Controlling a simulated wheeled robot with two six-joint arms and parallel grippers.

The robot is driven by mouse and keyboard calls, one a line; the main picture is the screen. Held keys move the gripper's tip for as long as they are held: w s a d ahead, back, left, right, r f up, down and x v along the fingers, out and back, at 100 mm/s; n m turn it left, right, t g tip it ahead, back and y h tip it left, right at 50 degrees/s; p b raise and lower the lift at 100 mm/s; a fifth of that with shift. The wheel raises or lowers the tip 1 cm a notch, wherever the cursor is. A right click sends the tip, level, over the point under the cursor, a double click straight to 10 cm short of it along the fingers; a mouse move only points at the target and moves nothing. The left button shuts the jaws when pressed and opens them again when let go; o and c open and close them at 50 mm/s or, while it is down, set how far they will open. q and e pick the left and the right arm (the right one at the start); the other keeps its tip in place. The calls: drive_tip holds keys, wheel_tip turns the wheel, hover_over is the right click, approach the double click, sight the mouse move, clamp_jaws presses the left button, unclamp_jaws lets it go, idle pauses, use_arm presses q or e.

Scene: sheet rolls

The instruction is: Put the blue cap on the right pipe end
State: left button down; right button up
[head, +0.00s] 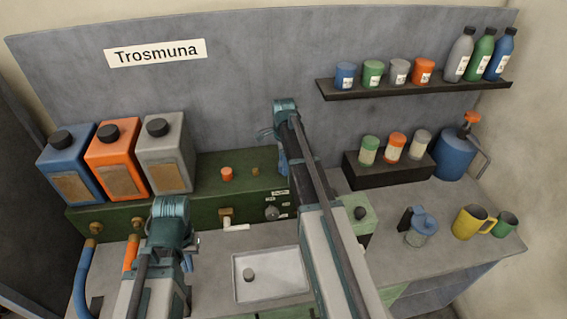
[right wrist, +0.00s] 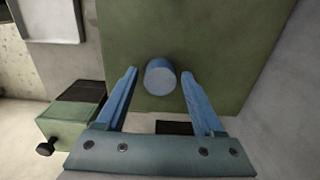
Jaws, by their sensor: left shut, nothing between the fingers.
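The blue cap (right wrist: 160,77) stands upright over the green top of the machine (right wrist: 225,50) in the right wrist view. It hides whatever is under it, so I cannot see a pipe end there. My right gripper (right wrist: 158,88) is open, its blue fingertips on either side of the cap with gaps between. In the head view my right arm hides that end of the machine. An orange cap (head: 227,173) and a small brown pipe end (head: 255,171) stand further left on the machine top. My left gripper (head: 192,240) is shut and empty in front of the machine.
A white tray (head: 240,291) holding a small grey round piece lies in front of the machine. A green box with a black knob (head: 360,213) stands right of my right arm. Three jugs (head: 116,150) stand on the machine's left. Mugs (head: 470,222) stand far right.

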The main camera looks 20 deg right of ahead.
drive_tip(key=shift+o, duration=0.6)
drive_tip(key=shift+r, duration=0.1)
wheel_tip(320, 180, up, 14)
drive_tip(key=p, duration=1.3)
drive_tip(key=shift+f+p, duration=0.2)
drive_tip(key=shift+p, duration=0.2)
drive_tip(key=s+a+f+n+b, duration=0.8)
drive_tip(key=s+a+n+b, duration=0.1)
drive_tip(key=s+a+n, duration=0.3)
drive_tip(key=s+a+f+n+h+b, duration=0.1)
drive_tip(key=s+a+f+n+b, duration=0.7)
drive_tip(key=s+a+n, duration=0.4)
drive_tip(key=a+f, duration=0.1)
drive_tip(key=a, duration=0.1)
drive_tip(key=shift+s+a+f+n+b, duration=0.25)
drive_tip(key=shift+a+f+n+b, duration=0.05)
drive_tip(key=shift+b, duration=0.05)
